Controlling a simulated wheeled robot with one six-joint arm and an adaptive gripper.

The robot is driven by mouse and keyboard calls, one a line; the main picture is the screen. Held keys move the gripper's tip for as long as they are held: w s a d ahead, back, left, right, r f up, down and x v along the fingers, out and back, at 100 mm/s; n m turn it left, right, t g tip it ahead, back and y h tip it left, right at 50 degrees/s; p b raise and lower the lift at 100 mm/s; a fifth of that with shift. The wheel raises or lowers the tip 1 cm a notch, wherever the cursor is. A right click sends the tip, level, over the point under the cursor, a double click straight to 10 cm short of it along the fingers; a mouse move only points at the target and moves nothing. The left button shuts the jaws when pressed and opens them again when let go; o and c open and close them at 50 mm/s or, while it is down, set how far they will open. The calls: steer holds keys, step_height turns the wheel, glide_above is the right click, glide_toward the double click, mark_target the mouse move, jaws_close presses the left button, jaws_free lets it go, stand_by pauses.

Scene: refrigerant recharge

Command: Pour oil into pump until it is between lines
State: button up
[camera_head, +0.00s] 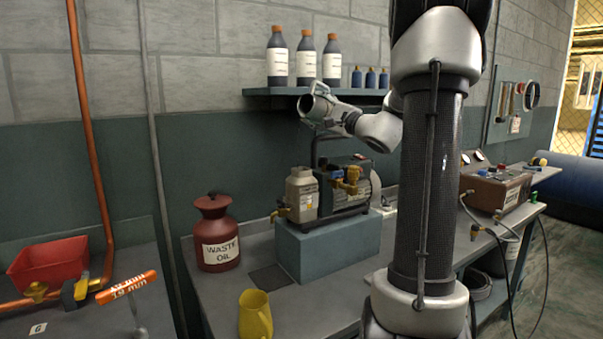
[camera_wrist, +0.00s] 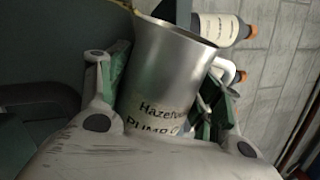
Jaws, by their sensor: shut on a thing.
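My gripper (camera_wrist: 170,75) is shut on a silver metal jug (camera_wrist: 165,60) with a dark-lettered label, partly hidden by the gripper. In the head view, the jug (camera_head: 311,106) shows as a small grey cylinder, tilted, with my gripper (camera_head: 340,120) at its right. It is above the pump (camera_head: 332,190), apart from it. The pump has a pale tank-like part at left, brass fittings and a black carrying handle, and sits on a blue-grey block (camera_head: 305,255). The pump's level lines and oil level are too small to make out.
Dark bottles (camera_head: 305,58) and small blue bottles (camera_head: 370,77) stand on a wall shelf (camera_head: 265,91) close behind the jug. A red waste oil can (camera_head: 217,240) and a yellow jug (camera_head: 255,318) stand on the bench (camera_head: 215,290).

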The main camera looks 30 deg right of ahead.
steer(key=shift+w+d, duration=0.1)
steer(key=shift+w+d, duration=0.1)
steer(key=shift+d, duration=0.1)
steer(key=shift+d, duration=0.4)
steer(key=shift+w+d+n, duration=0.1)
steer(key=shift+w+n, duration=0.1)
steer(key=shift+n, duration=0.1)
steer(key=shift+s+f+n+p, duration=0.15)
steer(key=shift+f+n+p, duration=0.1)
steer(key=shift+n+p, duration=0.4)
stand_by(2.1)
steer(key=m, duration=0.2)
steer(key=r+m, duration=0.1)
steer(key=m, duration=0.1)
steer(key=shift+d+r+h, duration=0.15)
steer(key=shift+r+h, duration=0.05)
steer(key=shift+h, duration=0.2)
steer(key=shift+m, duration=0.35)
